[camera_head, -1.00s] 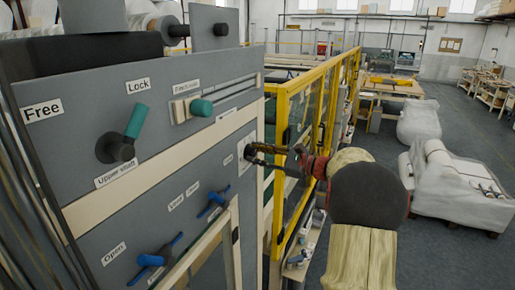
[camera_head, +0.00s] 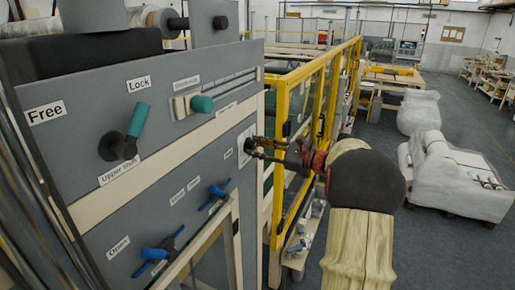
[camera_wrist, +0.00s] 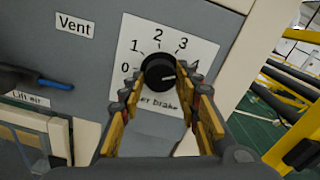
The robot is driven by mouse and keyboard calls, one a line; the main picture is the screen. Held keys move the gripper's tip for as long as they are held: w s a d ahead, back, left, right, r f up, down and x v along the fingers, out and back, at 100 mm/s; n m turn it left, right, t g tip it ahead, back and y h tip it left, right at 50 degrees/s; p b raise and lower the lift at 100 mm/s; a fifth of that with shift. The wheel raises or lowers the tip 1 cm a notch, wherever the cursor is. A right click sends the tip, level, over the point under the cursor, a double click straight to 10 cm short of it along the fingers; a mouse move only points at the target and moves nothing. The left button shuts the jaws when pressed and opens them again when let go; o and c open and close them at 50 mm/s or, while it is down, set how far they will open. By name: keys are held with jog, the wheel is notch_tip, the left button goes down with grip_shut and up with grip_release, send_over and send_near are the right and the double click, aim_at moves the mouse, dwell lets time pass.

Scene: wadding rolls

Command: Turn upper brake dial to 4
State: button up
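The upper brake dial (camera_wrist: 158,72) is a round black knob on a white plate (camera_wrist: 128,45) marked 0 to 4. A pale mark on the knob points to the right, roughly toward the 4 side. My gripper (camera_wrist: 159,77) has one finger on each side of the knob, with the tips at its edges and seemingly touching. The right finger partly covers the 4, and the fingers hide the start of the "brake" label. In the head view my gripper (camera_head: 251,147) reaches the panel's right edge, and its fingertips hide the dial.
The grey panel (camera_head: 190,150) carries a green-handled lever (camera_head: 136,120), a green knob (camera_head: 202,103) and blue handles (camera_head: 154,253). A yellow-framed guard (camera_head: 283,150) stands just right of the dial. Wrapped rolls (camera_head: 455,175) lie on the right, with open floor around.

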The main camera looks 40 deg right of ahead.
jog(key=o, duration=0.3)
jog(key=shift+o, duration=0.2)
jog(key=v, duration=1.2)
jog(key=shift+d, duration=0.15)
